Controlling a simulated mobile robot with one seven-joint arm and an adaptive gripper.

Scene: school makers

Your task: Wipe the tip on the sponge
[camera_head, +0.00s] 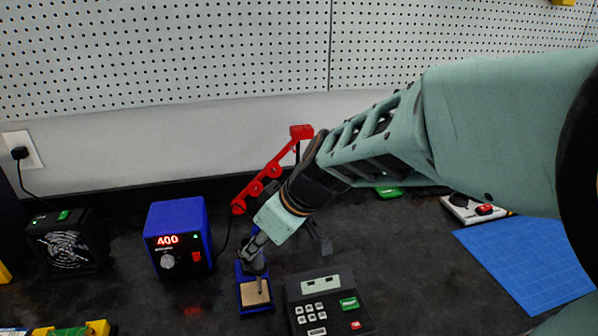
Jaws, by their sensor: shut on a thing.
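The tan sponge (249,298) lies in a small blue holder (241,292) on the dark bench, left of the middle. My gripper (254,262) reaches down from the upper right and is just above the holder. It is shut on a slim tool, apparently the soldering iron. Its thin grey tip (260,285) points down over the sponge. I cannot tell whether the tip touches the sponge. The fingers hide most of the tool's handle.
A blue station (180,238) reading 400 stands to the left, with a black fan unit (65,240) beyond it. A dark keypad device (328,303) sits close on the right. A red bar (270,175) rises behind my gripper. A blue mat (530,255) lies far right.

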